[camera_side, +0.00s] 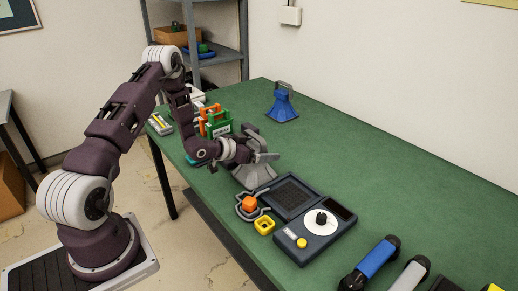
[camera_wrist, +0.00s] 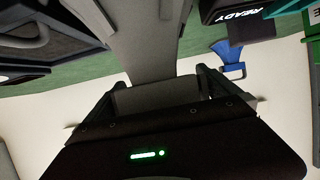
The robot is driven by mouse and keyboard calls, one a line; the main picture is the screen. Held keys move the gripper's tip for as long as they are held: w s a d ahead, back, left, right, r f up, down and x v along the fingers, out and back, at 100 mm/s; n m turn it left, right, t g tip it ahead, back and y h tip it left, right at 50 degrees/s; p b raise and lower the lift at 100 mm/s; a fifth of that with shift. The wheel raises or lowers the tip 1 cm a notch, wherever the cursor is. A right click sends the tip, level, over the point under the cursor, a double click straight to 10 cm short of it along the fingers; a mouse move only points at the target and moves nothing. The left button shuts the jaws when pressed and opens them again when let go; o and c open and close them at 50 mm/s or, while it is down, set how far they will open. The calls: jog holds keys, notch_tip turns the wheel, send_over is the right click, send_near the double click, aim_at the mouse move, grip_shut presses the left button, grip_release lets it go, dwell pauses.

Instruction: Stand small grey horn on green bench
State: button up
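The small grey horn (camera_side: 250,176) is upright at the middle of the green bench (camera_side: 350,160), its wide flared end down. Whether its rim rests fully on the bench is hard to tell. In the wrist view its grey body (camera_wrist: 145,40) runs up from between my fingers. My gripper (camera_side: 262,158) lies roughly level at the horn's top. In the wrist view my gripper (camera_wrist: 157,92) has a finger against each side of the horn's grey upper part, with no clear gap. The fingertips are partly hidden by the horn.
A blue torch (camera_side: 372,262) lies front right.

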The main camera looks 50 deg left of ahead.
jog(key=v, duration=1.2)
jog(key=s+d+r+g+y, duration=0.25)
jog(key=d+r, duration=0.25)
jog(key=r, duration=0.4)
jog(key=s+d+r+g+y, duration=0.1)
jog(key=s+d+r+g, duration=0.3)
jog(key=r, duration=0.5)
jog(key=s+d+r+h, duration=0.1)
jog(key=s+d, duration=0.5)
jog(key=s, duration=0.3)
jog(key=s+d+r+g+h, duration=0.1)
jog(key=s+d+h, duration=0.1)
jog(key=s+d, duration=0.5)
jog(key=shift+s+r, duration=0.4)
jog(key=shift+s, duration=0.75)
jog(key=shift+d+g+h, duration=0.1)
jog(key=shift+g+h, duration=0.15)
